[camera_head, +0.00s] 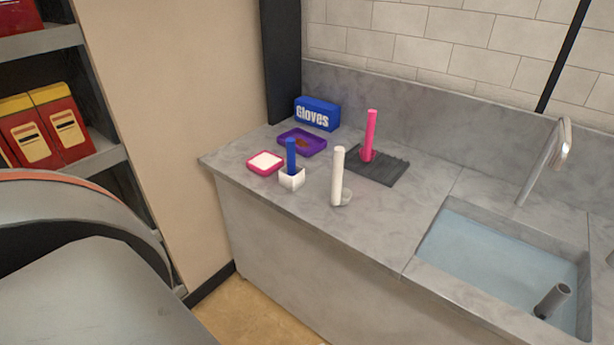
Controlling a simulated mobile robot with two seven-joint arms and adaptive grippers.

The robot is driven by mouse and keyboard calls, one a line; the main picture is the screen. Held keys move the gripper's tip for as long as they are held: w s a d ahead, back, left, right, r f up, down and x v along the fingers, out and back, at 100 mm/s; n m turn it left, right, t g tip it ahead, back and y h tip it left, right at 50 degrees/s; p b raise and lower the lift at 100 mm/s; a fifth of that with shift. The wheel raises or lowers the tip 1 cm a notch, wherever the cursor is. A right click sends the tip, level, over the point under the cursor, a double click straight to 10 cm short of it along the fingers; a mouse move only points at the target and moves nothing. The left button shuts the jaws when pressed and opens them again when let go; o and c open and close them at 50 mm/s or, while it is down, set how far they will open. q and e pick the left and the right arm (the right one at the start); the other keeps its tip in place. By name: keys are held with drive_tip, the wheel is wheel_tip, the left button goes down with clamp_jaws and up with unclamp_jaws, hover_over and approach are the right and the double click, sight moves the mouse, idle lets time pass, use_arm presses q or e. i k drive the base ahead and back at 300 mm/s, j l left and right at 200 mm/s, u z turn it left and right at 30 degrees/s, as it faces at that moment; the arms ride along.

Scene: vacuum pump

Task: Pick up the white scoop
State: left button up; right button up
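The white scoop (338,175) stands upright on the grey counter, near its front edge. Its long pale handle points up, and a small round grey-white part shows at its foot on the right. Neither of my grippers shows in the head view, so nothing is seen touching the scoop.
Behind are a pink-rimmed tray (250,165), a purple tray (314,148) and a blue gloves box (317,114). A pink stick (370,135) stands on a dark ribbed mat (391,168). A sink (425,263) lies right.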

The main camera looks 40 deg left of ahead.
sight(340, 197)
drive_tip(key=u, duration=1)
